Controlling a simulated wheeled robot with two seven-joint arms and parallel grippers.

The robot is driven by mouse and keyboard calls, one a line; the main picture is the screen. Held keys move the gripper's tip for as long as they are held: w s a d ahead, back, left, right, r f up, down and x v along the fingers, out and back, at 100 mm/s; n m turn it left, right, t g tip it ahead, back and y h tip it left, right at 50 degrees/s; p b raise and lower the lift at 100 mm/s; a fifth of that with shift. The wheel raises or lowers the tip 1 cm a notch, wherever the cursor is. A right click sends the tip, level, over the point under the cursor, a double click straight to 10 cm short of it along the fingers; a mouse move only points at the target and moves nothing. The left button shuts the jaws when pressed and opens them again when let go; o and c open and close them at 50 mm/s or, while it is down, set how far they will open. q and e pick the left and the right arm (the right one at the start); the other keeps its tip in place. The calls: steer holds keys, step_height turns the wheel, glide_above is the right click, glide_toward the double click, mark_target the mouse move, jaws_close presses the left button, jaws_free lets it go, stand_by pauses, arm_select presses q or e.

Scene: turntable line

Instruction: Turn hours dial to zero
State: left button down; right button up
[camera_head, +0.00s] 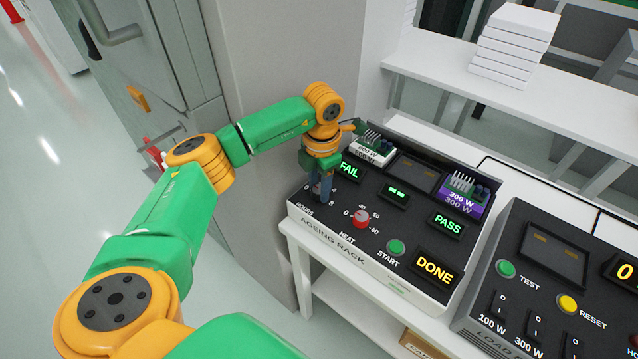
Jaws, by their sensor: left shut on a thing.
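The hours dial (317,189) is on the left end of the ageing rack's (348,247) sloped front panel, above the printed word HOURS. My left gripper (325,190) points down over it with its fingers shut on the dial. The fingers hide most of the dial, so I cannot read where its pointer stands. The red heat dial (361,218) is just to the right, clear of the gripper. My right gripper is not in view.
The rack has a green start button (396,247) and lit FAIL, PASS and DONE signs. Boards sit in its white (372,150) and purple (462,197) slots. The load box (540,290) stands to the right. A grey wall is behind my left arm; a shelf holds a white stack (513,45).

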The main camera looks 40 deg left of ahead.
arm_select(q)
steer(key=shift+n, duration=0.5)
stand_by(0.3)
steer(key=shift+c, duration=2.2)
jaws_free()
steer(key=r, duration=0.3)
steer(key=r+b, duration=0.1)
steer(key=r, duration=0.3)
steer(key=shift+s+d, duration=0.1)
steer(key=shift+d, duration=0.1)
